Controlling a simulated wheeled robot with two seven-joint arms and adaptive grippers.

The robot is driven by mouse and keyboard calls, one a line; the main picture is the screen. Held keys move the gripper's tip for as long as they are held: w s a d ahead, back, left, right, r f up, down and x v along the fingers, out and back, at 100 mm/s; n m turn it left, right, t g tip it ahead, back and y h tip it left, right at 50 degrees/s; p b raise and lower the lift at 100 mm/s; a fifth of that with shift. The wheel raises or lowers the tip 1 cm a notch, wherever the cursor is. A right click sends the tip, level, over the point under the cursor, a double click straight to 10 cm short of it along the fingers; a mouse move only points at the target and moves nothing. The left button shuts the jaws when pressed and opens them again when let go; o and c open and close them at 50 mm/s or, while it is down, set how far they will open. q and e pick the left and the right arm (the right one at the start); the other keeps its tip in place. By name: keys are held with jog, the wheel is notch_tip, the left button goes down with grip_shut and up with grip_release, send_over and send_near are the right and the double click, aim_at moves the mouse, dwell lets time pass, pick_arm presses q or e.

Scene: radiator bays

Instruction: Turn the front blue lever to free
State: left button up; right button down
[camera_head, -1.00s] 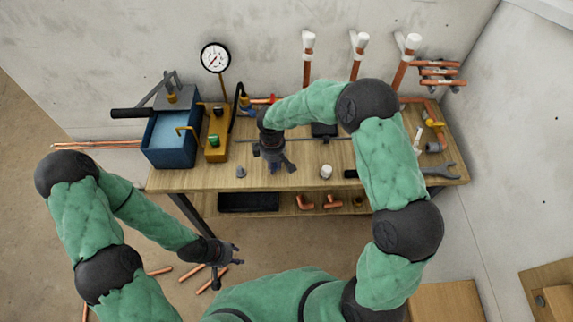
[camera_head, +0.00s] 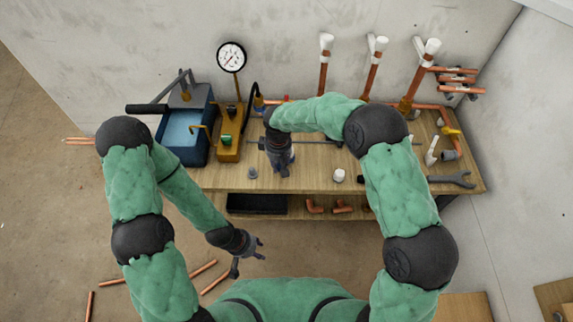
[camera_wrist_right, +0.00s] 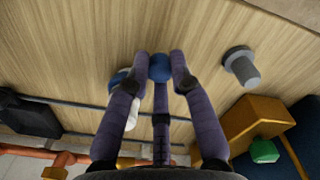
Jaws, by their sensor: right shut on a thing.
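In the wrist view a small round blue piece (camera_wrist_right: 160,67) sits between the fingertips of my right gripper (camera_wrist_right: 162,70), which is shut on it. The rest of it is hidden, so I cannot tell whether it is the front blue lever. In the head view my right gripper (camera_head: 283,170) points down over the front of the bench (camera_head: 310,180) and hides the piece. Beside it in the wrist view is a white and blue part (camera_wrist_right: 130,110), partly behind a finger. My left gripper (camera_head: 257,258) is open and empty, in front of the bench, low in the head view.
A grey peg (camera_head: 252,173) and a white cap (camera_head: 339,175) stand on either side of my right gripper. A yellow block (camera_head: 229,148), blue tank (camera_head: 183,150) and gauge (camera_head: 231,58) stand left. A wrench (camera_head: 455,180) lies right; copper pipes rise behind.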

dwell(0.4)
jog(key=c, duration=1.1)
grip_release()
notch_tip(320, 180, up, 12)
